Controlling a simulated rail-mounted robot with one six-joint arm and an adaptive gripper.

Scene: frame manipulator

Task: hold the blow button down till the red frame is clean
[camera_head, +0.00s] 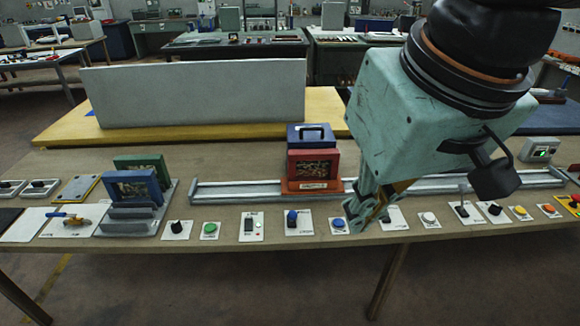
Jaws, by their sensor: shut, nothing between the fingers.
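The red frame (313,155) stands upright on an orange-red base (312,186) on the rail, around a dark, speckled panel. My gripper (358,222) is shut and empty, pointing down at the front of the table, right of the red frame. Its fingertips are just right of a blue button (338,223) on a white plate; I cannot tell whether they touch anything. A white button (428,218) lies farther right and a green button (209,229) to the left. The labels are too small to read, so I cannot tell which is the blow button.
A blue box with a handle (311,134) shows directly above the red frame. A metal rail (235,188) runs along the table. Blue (132,187) and green (152,161) frames stand in a grey rack at left. Several switches and buttons line the front edge.

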